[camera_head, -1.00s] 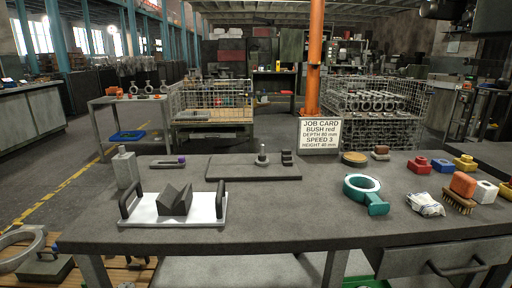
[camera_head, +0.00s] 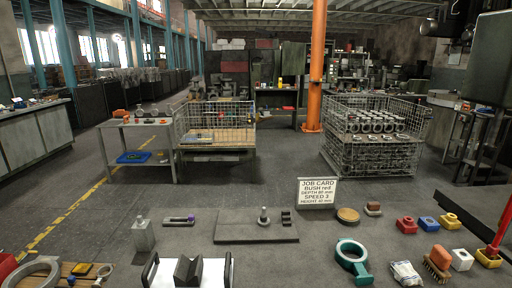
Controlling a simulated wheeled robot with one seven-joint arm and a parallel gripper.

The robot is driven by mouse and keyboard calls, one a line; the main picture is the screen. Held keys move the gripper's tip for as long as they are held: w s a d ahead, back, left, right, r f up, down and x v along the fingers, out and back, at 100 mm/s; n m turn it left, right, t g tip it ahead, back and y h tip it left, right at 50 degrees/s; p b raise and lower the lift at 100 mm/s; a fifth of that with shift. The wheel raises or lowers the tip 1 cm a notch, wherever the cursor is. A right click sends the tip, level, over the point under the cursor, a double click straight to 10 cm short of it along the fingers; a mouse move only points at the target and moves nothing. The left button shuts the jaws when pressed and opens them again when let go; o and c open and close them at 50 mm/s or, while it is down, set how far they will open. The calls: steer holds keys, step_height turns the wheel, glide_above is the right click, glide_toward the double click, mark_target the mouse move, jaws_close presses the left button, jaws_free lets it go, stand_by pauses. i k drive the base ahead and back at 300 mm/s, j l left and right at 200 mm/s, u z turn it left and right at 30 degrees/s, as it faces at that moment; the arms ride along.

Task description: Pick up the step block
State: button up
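The step block (camera_head: 286,219) is a small dark block with stepped sides. It stands upright at the right end of a flat dark grey plate (camera_head: 240,229) on the workbench. A grey round base with an upright pin (camera_head: 264,217) stands just left of it on the same plate, with a small gap between them. My gripper is not in view.
A white tray with black handles (camera_head: 215,272) holds a dark V-block (camera_head: 187,271) at the front. The job card (camera_head: 317,191) stands behind right. A teal ring clamp (camera_head: 352,258), brush (camera_head: 437,262) and coloured blocks lie right. A grey bottle (camera_head: 143,235) stands left.

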mark_target(286, 219)
steer(key=i+j+z, duration=0.35)
steer(key=i+z, duration=0.15)
steer(key=i, duration=0.2)
steer(key=i+j+z, duration=0.5)
steer(key=i+j, duration=0.05)
steer(key=i, duration=0.1)
